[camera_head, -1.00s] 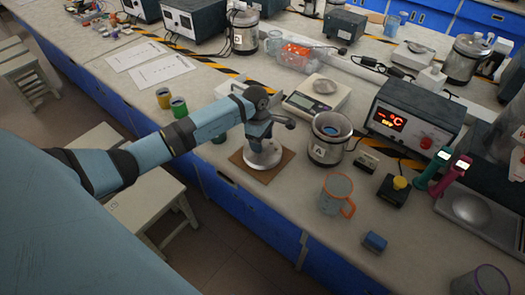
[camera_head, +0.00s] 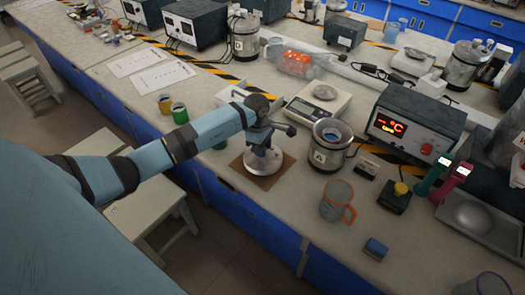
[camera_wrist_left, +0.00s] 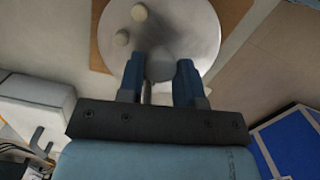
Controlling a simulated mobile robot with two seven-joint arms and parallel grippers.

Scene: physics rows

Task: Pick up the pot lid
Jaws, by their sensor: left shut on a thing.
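The pot lid (camera_head: 252,166) is a round silvery disc lying on a brown square mat (camera_head: 276,182) near the bench's front edge. In the left wrist view the lid (camera_wrist_left: 200,25) shows two pale knobs on top and a grey central knob (camera_wrist_left: 160,66). My left gripper (camera_head: 263,147) points down over the lid. Its two blue fingers (camera_wrist_left: 161,75) are shut on the central knob. I cannot tell a gap between lid and mat. My right gripper is not in view.
An open steel pot (camera_head: 321,158) stands right of the lid, with a scale (camera_head: 317,103) behind. A grey mug (camera_head: 335,202) with an orange handle and a small blue block (camera_head: 376,248) are nearer the front.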

